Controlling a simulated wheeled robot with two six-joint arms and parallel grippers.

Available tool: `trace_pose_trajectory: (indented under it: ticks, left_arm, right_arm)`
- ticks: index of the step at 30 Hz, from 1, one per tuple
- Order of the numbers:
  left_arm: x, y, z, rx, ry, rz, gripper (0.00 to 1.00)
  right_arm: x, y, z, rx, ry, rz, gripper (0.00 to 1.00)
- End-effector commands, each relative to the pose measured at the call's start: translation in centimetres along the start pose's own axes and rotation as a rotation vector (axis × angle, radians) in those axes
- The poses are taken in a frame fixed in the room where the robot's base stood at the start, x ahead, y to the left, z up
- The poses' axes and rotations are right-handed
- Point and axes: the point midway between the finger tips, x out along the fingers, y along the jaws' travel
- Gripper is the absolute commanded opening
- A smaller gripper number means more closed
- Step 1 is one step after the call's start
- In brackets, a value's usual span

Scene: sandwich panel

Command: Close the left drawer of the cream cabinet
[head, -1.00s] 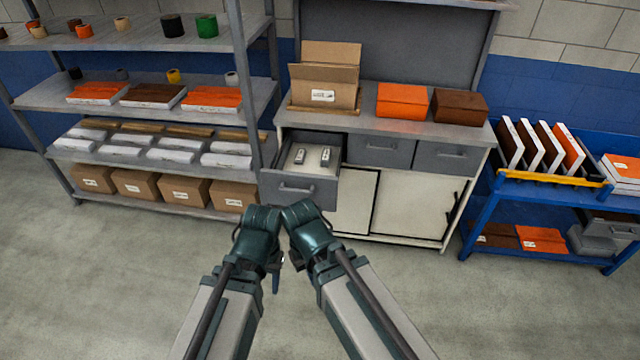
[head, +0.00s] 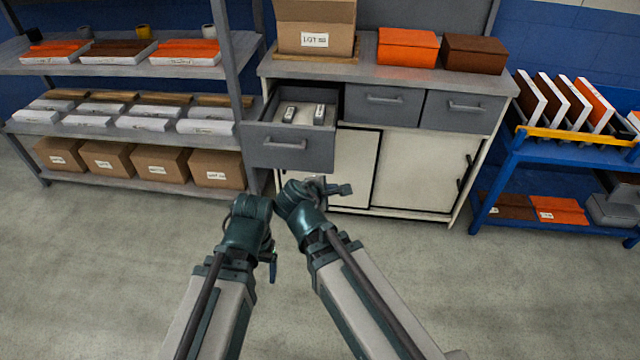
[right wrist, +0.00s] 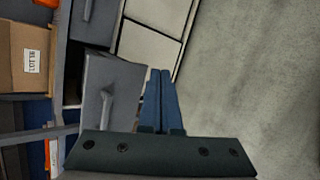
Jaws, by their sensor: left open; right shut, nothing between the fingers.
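The cream cabinet (head: 415,165) stands ahead with a grey top. Its left drawer (head: 285,148) is pulled out, with a grey front, a bar handle and small pale items inside. My left gripper (head: 273,267) hangs low beside its wrist, apart from the drawer, open but partly hidden by the arm. My right gripper (head: 342,190) is below and to the right of the drawer front, pointing right. In the right wrist view its blue fingers (right wrist: 160,98) are together and empty. The drawer front (right wrist: 100,95) with its handle shows just left of them there.
Two other grey drawers (head: 385,105) are shut. A cardboard box (head: 315,25) and orange and brown boxes (head: 407,48) stand on top. A grey shelf rack (head: 130,130) is left, a blue cart (head: 560,150) right. The floor in front is clear.

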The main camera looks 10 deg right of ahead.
Motion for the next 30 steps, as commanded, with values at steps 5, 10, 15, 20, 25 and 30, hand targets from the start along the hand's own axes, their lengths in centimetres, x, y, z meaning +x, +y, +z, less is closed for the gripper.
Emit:
trace_pose_trajectory:
  ticks: [5, 10, 15, 20, 25, 30]
  left_arm:
    - [8.6, 0.8, -0.5, 0.001, 0.0, -0.002, 0.79]
    - [14.5, 1.4, -0.9, 0.002, 0.0, -0.003, 0.79]
    - [19.2, 1.8, -1.1, 0.002, 0.001, -0.005, 0.79]
    - [21.8, 2.1, -1.3, 0.003, 0.001, -0.006, 0.79]
    - [22.8, 2.2, -1.4, 0.003, 0.001, -0.006, 0.79]
    - [22.7, 2.2, -1.4, 0.003, 0.001, -0.006, 0.79]
  right_arm:
    - [5.0, -1.1, -2.3, -0.317, -0.056, 0.221, 0.0]
    - [7.4, -1.1, -4.5, -0.636, -0.145, 0.409, 0.0]
    - [8.8, -1.4, -6.8, -0.922, -0.247, 0.553, 0.0]
    - [9.4, -1.6, -8.4, -1.109, -0.325, 0.635, 0.0]
    - [9.4, -1.6, -9.2, -1.204, -0.367, 0.674, 0.0]
    - [9.3, -1.4, -9.3, -1.223, -0.376, 0.681, 0.0]
